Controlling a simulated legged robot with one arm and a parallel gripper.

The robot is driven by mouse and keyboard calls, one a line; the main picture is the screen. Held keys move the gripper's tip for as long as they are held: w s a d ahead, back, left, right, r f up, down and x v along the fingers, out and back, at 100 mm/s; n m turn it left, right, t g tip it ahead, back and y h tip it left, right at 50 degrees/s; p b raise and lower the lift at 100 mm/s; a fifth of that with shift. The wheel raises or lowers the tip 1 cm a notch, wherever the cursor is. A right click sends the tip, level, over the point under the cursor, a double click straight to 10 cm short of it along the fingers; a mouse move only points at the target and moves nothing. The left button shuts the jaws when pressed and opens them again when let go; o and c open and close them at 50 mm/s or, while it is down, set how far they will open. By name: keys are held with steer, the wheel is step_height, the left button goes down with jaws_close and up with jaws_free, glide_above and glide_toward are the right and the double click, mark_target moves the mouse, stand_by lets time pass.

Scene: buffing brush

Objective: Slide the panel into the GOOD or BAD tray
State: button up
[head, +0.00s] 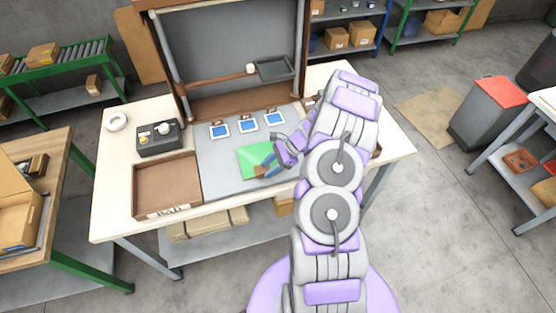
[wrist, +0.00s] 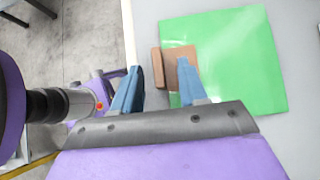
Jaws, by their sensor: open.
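A flat green panel (head: 254,154) lies on the grey mat (head: 218,172) in the middle of the workbench. It fills the upper right of the wrist view (wrist: 245,65). A brown block-like piece (wrist: 157,70) sits at the panel's left edge in the wrist view, with a flat brown part over the panel. My gripper (wrist: 158,72) is open, its blue fingers on either side of this brown piece; contact cannot be told. A brown tray (head: 167,184) marked BAD is at the left; no GOOD label shows.
A dark box with knobs (head: 160,138) and a white ring (head: 116,121) stand behind the tray. Several blue-and-white cards (head: 248,124) line the mat's back. A brown-framed grey board (head: 235,45) rises behind. My arm hides much of the bench's right side.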

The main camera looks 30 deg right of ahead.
steer(key=shift+w+a+f, duration=0.1)
steer(key=shift+a+f, duration=0.4)
steer(key=shift+a, duration=0.05)
jaws_close()
